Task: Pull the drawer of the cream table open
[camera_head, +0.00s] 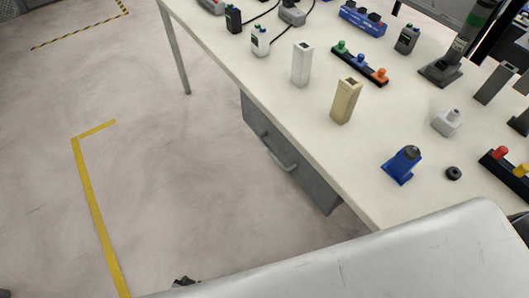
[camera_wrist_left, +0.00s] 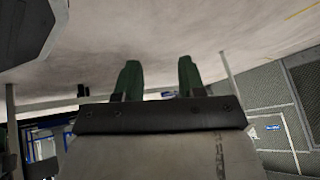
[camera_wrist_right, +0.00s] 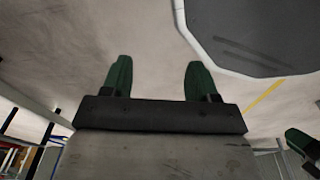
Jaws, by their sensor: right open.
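The cream table (camera_head: 235,62) runs diagonally across the head view. Its grey drawer (camera_head: 317,186) hangs under the near edge and looks shut, with a bar handle (camera_head: 278,152) on its front. My left gripper (camera_wrist_left: 157,78) shows in the left wrist view, its two green fingers apart with nothing between them. My right gripper (camera_wrist_right: 158,80) shows in the right wrist view, open and empty, with pale floor behind it. Neither gripper touches the handle. I cannot make out the drawer or handle in either wrist view.
On the tabletop stand a beige block (camera_head: 346,101), a white block (camera_head: 302,64), a blue part (camera_head: 403,164), a dark ring (camera_head: 453,173) and several other devices. A table leg (camera_head: 174,50) stands at the far end. The floor (camera_head: 180,190) before the drawer is clear, with yellow tape (camera_head: 92,205).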

